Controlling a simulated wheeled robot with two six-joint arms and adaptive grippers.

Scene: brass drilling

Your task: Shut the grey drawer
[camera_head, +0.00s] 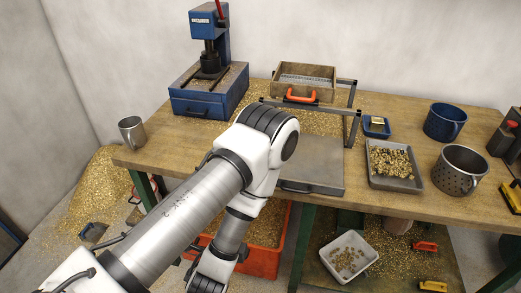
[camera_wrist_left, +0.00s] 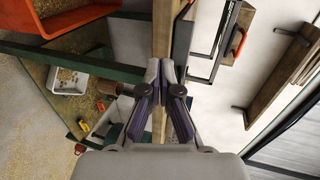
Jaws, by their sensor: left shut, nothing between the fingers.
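The grey drawer (camera_head: 318,160) is at the middle of the workbench, a flat grey unit with a dark handle (camera_head: 296,189) on its front near the bench edge. My left arm covers its left part, and how far it is open I cannot tell. In the head view my left arm bends over the bench and reaches down in front of it; its fingers are hidden there. In the left wrist view my left gripper (camera_wrist_left: 163,65) has its fingertips together, with nothing between them, beside the wooden bench edge. My right gripper is not in view.
A dark frame and a wooden box with an orange handle (camera_head: 301,97) stand behind the drawer. A blue drill press (camera_head: 207,95) is left. A tray of brass pieces (camera_head: 392,184) and a perforated mug (camera_head: 459,170) are right. An orange bin (camera_head: 262,263) is below.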

